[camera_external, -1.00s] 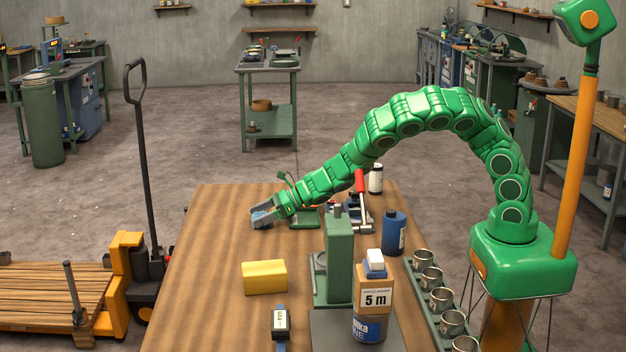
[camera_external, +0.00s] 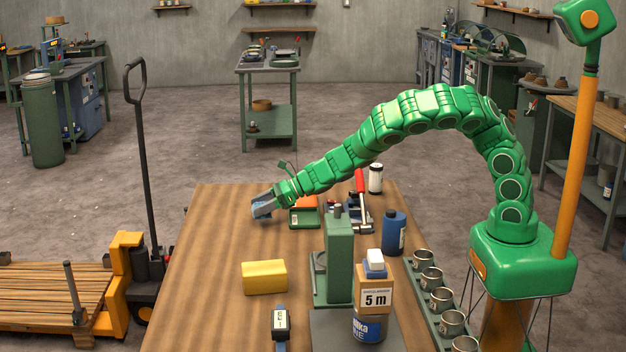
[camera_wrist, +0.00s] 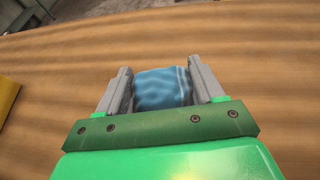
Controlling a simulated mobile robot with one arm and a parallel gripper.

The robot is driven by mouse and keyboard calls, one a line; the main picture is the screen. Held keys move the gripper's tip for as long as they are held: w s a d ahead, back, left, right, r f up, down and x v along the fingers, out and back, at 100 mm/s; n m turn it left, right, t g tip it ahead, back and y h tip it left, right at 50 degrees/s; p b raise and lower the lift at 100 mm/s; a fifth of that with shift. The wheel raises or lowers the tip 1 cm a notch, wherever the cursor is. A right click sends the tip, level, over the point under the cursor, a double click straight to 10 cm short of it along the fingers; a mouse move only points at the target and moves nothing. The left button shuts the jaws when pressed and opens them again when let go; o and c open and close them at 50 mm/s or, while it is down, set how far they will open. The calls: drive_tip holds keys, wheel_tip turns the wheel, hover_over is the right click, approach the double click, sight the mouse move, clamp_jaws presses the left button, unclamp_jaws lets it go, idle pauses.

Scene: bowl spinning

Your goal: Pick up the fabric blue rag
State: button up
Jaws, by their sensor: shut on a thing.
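The blue fabric rag (camera_wrist: 162,88) is between the two grey fingers of my gripper (camera_wrist: 163,92) in the wrist view, with a finger against each side. In the external view my gripper (camera_external: 263,206) is over the far left part of the wooden table (camera_external: 215,250), pointing down and left. It is shut on the rag. Only a little blue shows there, as the fingers hide most of the rag. The gap between the rag and the table top is hard to judge.
A green tray with an orange top (camera_external: 304,214) lies right of my gripper. A yellow block (camera_external: 264,277), a green stand (camera_external: 339,260), a blue bottle (camera_external: 395,232) and a red-handled clamp (camera_external: 360,205) stand on the table. The left middle of the table is clear.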

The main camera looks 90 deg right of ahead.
drive_tip(key=s+a+r, duration=0.1)
drive_tip(key=s+r, duration=0.8)
drive_tip(key=s, duration=0.4)
drive_tip(key=shift+s+a+r, duration=0.3)
drive_tip(key=shift+a, duration=0.1)
